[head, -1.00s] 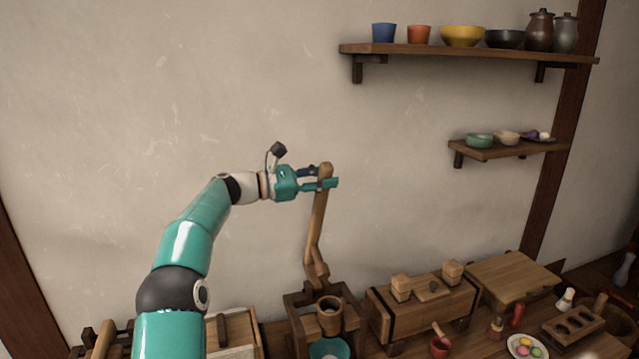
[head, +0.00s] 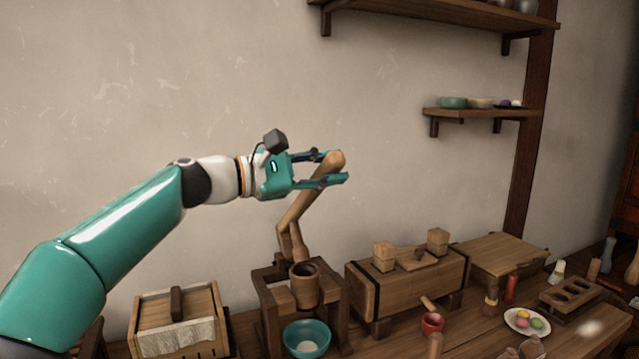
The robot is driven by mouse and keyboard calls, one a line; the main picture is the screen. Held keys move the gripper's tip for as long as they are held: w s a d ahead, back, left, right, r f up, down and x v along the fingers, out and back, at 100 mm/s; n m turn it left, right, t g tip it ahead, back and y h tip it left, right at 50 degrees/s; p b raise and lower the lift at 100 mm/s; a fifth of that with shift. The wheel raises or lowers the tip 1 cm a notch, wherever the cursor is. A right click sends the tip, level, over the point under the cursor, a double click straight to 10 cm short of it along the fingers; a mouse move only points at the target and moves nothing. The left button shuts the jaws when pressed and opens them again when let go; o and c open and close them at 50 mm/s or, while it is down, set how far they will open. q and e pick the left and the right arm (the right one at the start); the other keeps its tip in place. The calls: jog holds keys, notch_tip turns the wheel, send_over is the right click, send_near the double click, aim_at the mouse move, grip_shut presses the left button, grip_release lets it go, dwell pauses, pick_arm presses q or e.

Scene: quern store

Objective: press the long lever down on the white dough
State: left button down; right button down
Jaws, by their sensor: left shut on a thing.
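The long wooden lever (head: 302,206) rises from a wooden press frame (head: 272,300) and leans to the right, its knob end up. My left gripper (head: 334,168) is shut on the lever near its top end, with the fingers on either side of it. A round wooden cup (head: 305,285) sits in the press frame under the lever's base. A teal bowl (head: 307,338) stands below the cup with something white in its bottom. White dough inside the cup cannot be made out. My right gripper is not in view.
A wooden box with a cloth (head: 178,322) stands left of the press. A long wooden chest (head: 405,285) and a low wooden table (head: 500,256) stand to its right. A plate of coloured balls (head: 527,321) lies farther right. Shelves hang above.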

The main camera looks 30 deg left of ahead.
pick_arm(q)
jog(key=s+d+f+m+b, duration=0.2)
jog(key=s+d+f+b, duration=0.1)
jog(key=d+f+b, duration=0.2)
jog(key=shift+s+f+m+b, duration=0.15)
jog(key=shift+f+m+b, duration=0.3)
jog(key=shift+b, duration=0.65)
jog(key=shift+d, duration=0.1)
jog(key=c, duration=0.8)
grip_release()
jog(key=shift+c, duration=0.2)
jog(key=shift+s, duration=0.1)
jog(key=v, duration=1.2)
jog(key=shift+f, duration=0.1)
